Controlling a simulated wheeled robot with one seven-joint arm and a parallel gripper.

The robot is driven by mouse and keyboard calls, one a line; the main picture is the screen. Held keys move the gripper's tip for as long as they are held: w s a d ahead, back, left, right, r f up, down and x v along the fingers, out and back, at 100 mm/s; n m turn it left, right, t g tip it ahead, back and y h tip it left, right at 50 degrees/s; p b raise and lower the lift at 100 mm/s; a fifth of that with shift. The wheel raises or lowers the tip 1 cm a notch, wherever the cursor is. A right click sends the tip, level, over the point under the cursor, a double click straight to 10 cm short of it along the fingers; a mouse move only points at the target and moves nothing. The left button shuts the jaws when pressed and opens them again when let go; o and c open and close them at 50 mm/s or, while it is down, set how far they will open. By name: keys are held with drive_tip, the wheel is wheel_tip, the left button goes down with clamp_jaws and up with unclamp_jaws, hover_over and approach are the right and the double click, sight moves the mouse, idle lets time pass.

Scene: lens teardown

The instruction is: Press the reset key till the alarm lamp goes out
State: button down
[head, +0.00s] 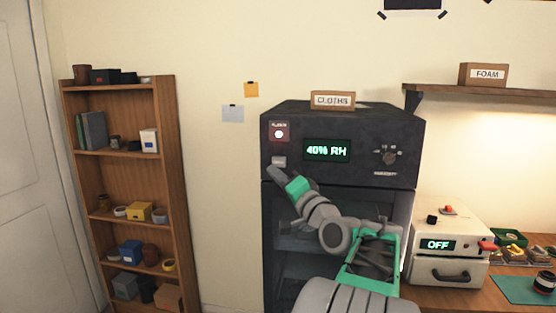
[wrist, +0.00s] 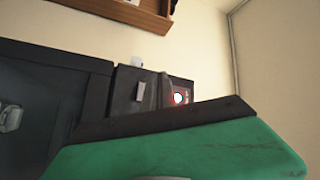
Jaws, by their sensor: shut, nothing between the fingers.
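The alarm lamp (head: 279,133) is a round light in a red panel at the upper left of the dark cabinet's front. It looks bright white, and it also shows in the wrist view (wrist: 178,98). The reset key (head: 279,161) is a small pale grey block just below the lamp panel; a grey block in the wrist view (wrist: 140,91) looks like it. My gripper (head: 277,174) is shut and empty, its tips just below the key in the head view. I cannot tell whether they touch the cabinet front.
The dark cabinet (head: 365,126) has a green display reading 40% RH, a knob (head: 389,157) and a box marked CLOTHS (head: 333,100) on top. A bookcase (head: 169,150) stands left. A white oven-like unit (head: 447,272) stands on the bench at right.

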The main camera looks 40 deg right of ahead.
sight(273, 160)
drive_tip(key=shift+w+d+p, duration=0.3)
drive_tip(key=shift+w+d, duration=0.4)
drive_tip(key=shift+d, duration=0.25)
drive_tip(key=shift+w+d+p, duration=0.25)
drive_tip(key=shift+w+d, duration=0.45)
drive_tip(key=shift+d, duration=0.25)
idle(0.5)
drive_tip(key=shift+w+d, duration=0.35)
drive_tip(key=shift+w+d, duration=0.25)
drive_tip(key=shift+d, duration=0.1)
idle(0.7)
drive_tip(key=shift+s+a+b, duration=0.45)
drive_tip(key=shift+s+a, duration=0.1)
drive_tip(key=shift+a, duration=0.15)
